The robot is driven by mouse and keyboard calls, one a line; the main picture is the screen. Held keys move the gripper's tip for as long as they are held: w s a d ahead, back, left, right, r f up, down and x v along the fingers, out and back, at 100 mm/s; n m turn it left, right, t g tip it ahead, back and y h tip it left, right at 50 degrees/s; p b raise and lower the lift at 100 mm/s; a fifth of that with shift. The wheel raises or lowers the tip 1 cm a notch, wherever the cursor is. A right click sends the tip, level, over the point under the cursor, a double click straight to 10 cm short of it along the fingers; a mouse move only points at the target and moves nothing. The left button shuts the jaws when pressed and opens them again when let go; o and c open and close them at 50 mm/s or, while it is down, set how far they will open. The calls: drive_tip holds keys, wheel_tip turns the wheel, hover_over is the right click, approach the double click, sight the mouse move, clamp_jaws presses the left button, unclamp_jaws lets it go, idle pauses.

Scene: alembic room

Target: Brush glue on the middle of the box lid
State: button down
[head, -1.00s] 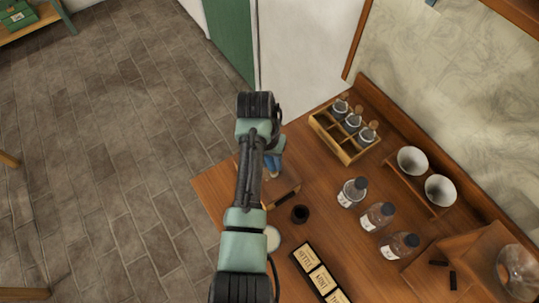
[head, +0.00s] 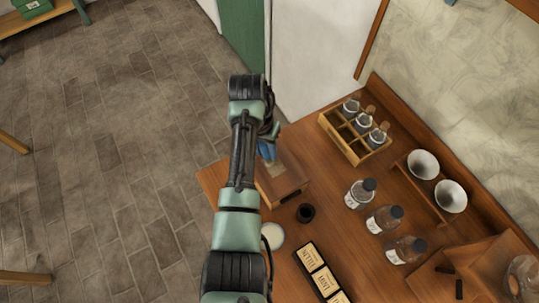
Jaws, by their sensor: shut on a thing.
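The wooden box (head: 287,190) stands near the left end of the wooden table, its lid on top. A paler patch (head: 276,169) shows on the lid; I cannot tell whether it is glue or part of the lid. My gripper (head: 268,151), with blue fingers, is over the far part of the box, partly hidden by my arm. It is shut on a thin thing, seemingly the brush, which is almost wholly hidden. I cannot tell whether its tip touches the lid. A round dish with white contents (head: 273,236) stands in front of the box, partly behind my arm.
A small dark pot (head: 305,212) is right of the box. A tray with three labelled blocks (head: 318,271) lies in front. Three bottles (head: 382,219), a wooden bottle rack (head: 354,137) and two white bowls (head: 437,180) stand to the right. Open floor is left.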

drive_tip(key=shift+w+a+b, duration=0.4)
drive_tip(key=shift+w, duration=0.1)
drive_tip(key=shift+s+d+p, duration=0.3)
drive_tip(key=shift+s+p, duration=0.1)
drive_tip(key=shift+p, duration=0.35)
drive_tip(key=shift+s+d+p, duration=0.55)
drive_tip(key=shift+s+p, duration=0.25)
drive_tip(key=shift+p, duration=0.15)
drive_tip(key=shift+s+d+p, duration=0.55)
drive_tip(key=shift+s+p, duration=0.2)
drive_tip(key=shift+p, duration=0.2)
drive_tip(key=shift+w+a+b, duration=0.45)
drive_tip(key=shift+w+b, duration=0.2)
drive_tip(key=shift+w+a+b, duration=0.4)
drive_tip(key=shift+w+b, duration=0.2)
drive_tip(key=shift+w+a+r+b, duration=0.1)
drive_tip(key=shift+w+a+b, duration=0.5)
drive_tip(key=shift+w, duration=0.2)
drive_tip(key=shift+w+d+b, duration=0.4)
drive_tip(key=shift+w+d, duration=0.05)
drive_tip(key=shift+d, duration=0.25)
